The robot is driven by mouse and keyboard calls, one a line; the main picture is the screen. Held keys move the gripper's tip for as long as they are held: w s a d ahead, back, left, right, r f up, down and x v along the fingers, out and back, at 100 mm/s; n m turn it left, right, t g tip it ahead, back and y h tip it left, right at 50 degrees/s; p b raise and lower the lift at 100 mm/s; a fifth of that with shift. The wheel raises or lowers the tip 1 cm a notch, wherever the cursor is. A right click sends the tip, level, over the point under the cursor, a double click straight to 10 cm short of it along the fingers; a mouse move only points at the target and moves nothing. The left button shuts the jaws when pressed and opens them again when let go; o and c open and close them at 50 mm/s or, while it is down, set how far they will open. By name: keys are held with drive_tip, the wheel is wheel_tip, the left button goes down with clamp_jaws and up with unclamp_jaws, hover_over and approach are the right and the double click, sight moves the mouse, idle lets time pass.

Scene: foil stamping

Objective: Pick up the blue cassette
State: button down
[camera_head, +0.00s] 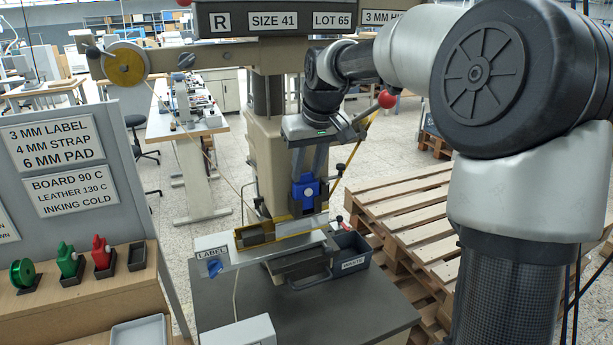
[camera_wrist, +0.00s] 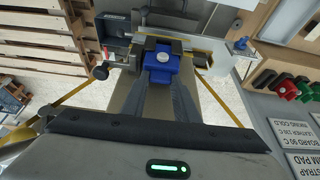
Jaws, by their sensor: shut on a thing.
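The blue cassette (camera_head: 306,194) is in the middle of the head view, at the stamping machine (camera_head: 268,150), just above its pale bed (camera_head: 300,226). My gripper (camera_head: 309,178) points down from above and is shut on the cassette. In the wrist view the cassette (camera_wrist: 162,66) sits between the ends of my gripper's fingers (camera_wrist: 161,82). I cannot tell whether its underside touches the machine.
A grey bin marked WASTE (camera_head: 350,252) stands right of the bed. A blue knob (camera_head: 214,267) is beside the LABEL plate. Green (camera_head: 68,262) and red (camera_head: 101,254) holders stand on the left shelf. Wooden pallets (camera_head: 420,220) lie at the right.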

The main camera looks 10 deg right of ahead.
wheel_tip(320, 180, up, 27)
drive_tip(key=p, duration=0.6)
